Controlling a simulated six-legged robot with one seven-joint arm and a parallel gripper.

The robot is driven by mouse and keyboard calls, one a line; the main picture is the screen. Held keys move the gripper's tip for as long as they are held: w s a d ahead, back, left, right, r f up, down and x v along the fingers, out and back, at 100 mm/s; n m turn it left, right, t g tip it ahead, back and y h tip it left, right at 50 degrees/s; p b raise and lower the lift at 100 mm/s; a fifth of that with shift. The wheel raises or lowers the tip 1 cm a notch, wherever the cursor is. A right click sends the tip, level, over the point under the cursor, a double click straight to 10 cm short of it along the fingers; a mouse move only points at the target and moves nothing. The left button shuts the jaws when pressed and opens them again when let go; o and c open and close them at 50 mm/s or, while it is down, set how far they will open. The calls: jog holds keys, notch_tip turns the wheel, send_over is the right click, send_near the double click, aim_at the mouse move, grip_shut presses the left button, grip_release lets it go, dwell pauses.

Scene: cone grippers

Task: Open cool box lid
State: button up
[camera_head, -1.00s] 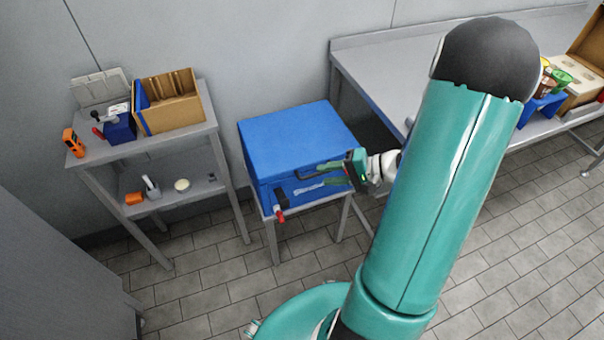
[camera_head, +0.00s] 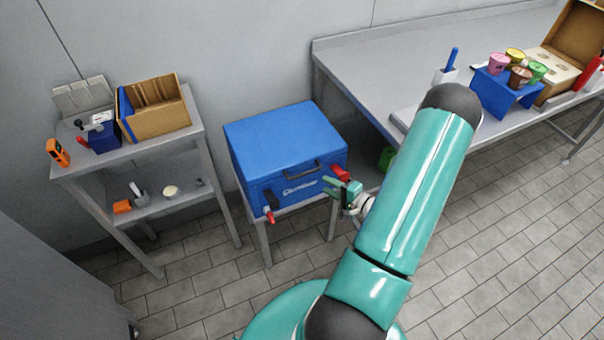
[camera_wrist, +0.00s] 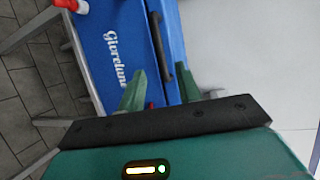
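The blue cool box (camera_head: 283,183) stands on a small metal stand, and its lid (camera_head: 284,134) is down. A black handle (camera_head: 302,170) is on the front; it also shows in the wrist view (camera_wrist: 158,40). The left latch (camera_head: 269,215), black with a red end, hangs at the front left. The red right latch (camera_head: 341,174) is at the front right corner. My gripper (camera_head: 331,182) is open beside this latch. In the wrist view its green fingers (camera_wrist: 161,80) are apart, with a bit of red partly hidden between them. I cannot tell if they touch the latch.
A metal shelf (camera_head: 145,200) with a cardboard box (camera_head: 155,115) stands to the left. A long metal table (camera_head: 390,65) with a blue cup stand (camera_head: 500,95) is at the back right. A green object (camera_head: 386,158) is under the table. The tiled floor in front is clear.

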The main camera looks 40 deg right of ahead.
aim_at(305, 173)
jog(key=x, duration=1)
jog(key=shift+w+a+f, duration=0.1)
jog(key=shift+w, duration=0.25)
grip_shut()
